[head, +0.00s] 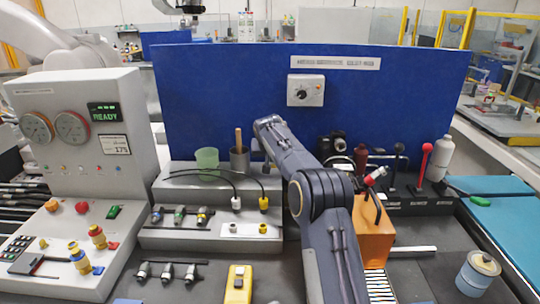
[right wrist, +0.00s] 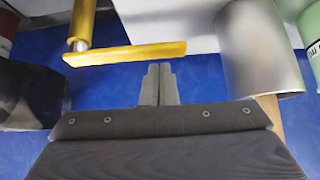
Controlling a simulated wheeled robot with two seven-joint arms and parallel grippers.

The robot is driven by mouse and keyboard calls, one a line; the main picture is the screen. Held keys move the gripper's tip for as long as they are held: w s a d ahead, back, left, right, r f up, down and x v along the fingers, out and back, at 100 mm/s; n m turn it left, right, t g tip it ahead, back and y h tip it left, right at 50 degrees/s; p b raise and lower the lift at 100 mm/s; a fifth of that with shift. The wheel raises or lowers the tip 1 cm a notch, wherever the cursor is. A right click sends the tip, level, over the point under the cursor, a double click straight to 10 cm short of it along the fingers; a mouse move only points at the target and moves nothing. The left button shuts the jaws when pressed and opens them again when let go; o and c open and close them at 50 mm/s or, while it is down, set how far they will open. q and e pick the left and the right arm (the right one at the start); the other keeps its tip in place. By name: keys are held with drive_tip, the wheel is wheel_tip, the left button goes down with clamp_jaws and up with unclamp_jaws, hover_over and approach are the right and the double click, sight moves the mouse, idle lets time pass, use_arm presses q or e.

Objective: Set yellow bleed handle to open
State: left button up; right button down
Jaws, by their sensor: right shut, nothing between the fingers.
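The yellow bleed handle (right wrist: 125,53) is a flat yellow bar on a round yellow stem in the right wrist view. I cannot find it in the head view, where my right arm covers that area. My right gripper (right wrist: 158,84) is shut and empty. Its fingertips are close to the bar's lower edge in the picture, near its right end; I cannot tell whether they touch it. In the head view the fingers of my right gripper are hidden by the arm. My left gripper is in neither view.
A metal cup (right wrist: 262,50) with a wooden stick is right of the fingers; it also shows in the head view (head: 240,162) beside a green cup (head: 207,158). A blue panel (head: 210,90) stands behind. A dark object (right wrist: 25,97) is at left in the wrist view.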

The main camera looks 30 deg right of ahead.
drive_tip(key=shift+s+a, duration=0.3)
drive_tip(key=shift+s, duration=0.25)
drive_tip(key=shift+s+a+f+n+b, duration=0.2)
drive_tip(key=shift+s+n+b, duration=0.15)
drive_tip(key=shift+b, duration=0.3)
drive_tip(key=shift+s+a+r, duration=0.1)
drive_tip(key=shift+s, duration=0.15)
drive_tip(key=shift+w+r, duration=0.1)
